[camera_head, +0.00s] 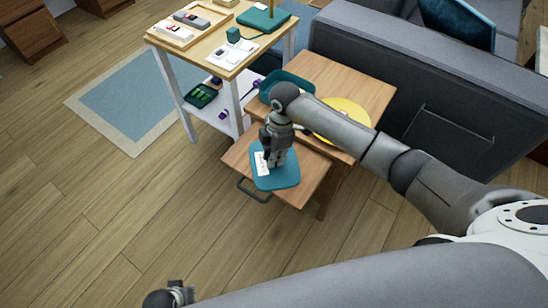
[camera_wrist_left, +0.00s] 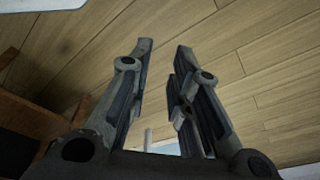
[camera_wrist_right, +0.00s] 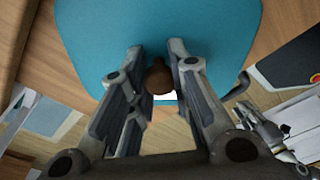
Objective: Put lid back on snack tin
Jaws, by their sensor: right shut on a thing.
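The teal lid (camera_head: 283,181), with a brown knob (camera_wrist_right: 158,78), is below my right gripper (camera_head: 272,162). That gripper is shut on the knob, which shows between its fingers in the right wrist view; the lid (camera_wrist_right: 200,30) fills the upper part there. The lid is over the pulled-out drawer (camera_head: 311,184); I cannot tell whether it touches. The teal snack tin (camera_head: 297,81) is on the wooden side table, partly hidden behind my right arm. My left gripper (camera_wrist_left: 163,48) is open and empty over the floor; it shows at the bottom of the head view.
A yellow round plate (camera_head: 345,107) lies on the side table (camera_head: 373,88), partly behind my right arm. A white-legged table (camera_head: 180,47) with small items stands behind left. The grey sofa (camera_head: 385,60) is close on the right.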

